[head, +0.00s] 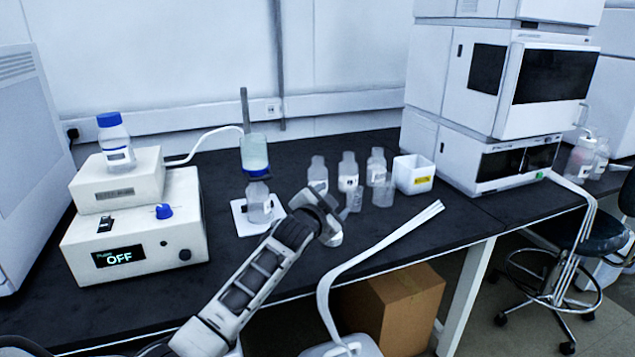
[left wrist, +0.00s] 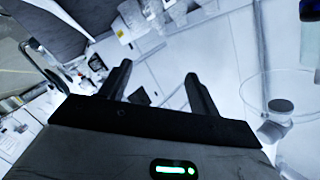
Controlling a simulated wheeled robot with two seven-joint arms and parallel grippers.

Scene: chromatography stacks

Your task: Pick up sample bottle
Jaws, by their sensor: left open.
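Several clear bottles stand in a group on the black bench in the head view, among them a left one (head: 318,171), a middle one (head: 348,170) and a right one (head: 376,165). Which one is the sample bottle I cannot tell. Another clear bottle (head: 258,204) stands on a white stand under a filter funnel (head: 254,154). My left gripper (head: 328,201) is in front of the group and right of the stand. In the left wrist view its fingers (left wrist: 158,82) are spread with nothing between them. My right gripper is not in view.
A blue-capped bottle (head: 115,143) sits on a white box above the pump (head: 135,238), whose display reads OFF. Small beakers (head: 383,194) and a white bin (head: 413,177) stand by the bottles. An instrument stack (head: 470,100) is at right. The front right bench is clear.

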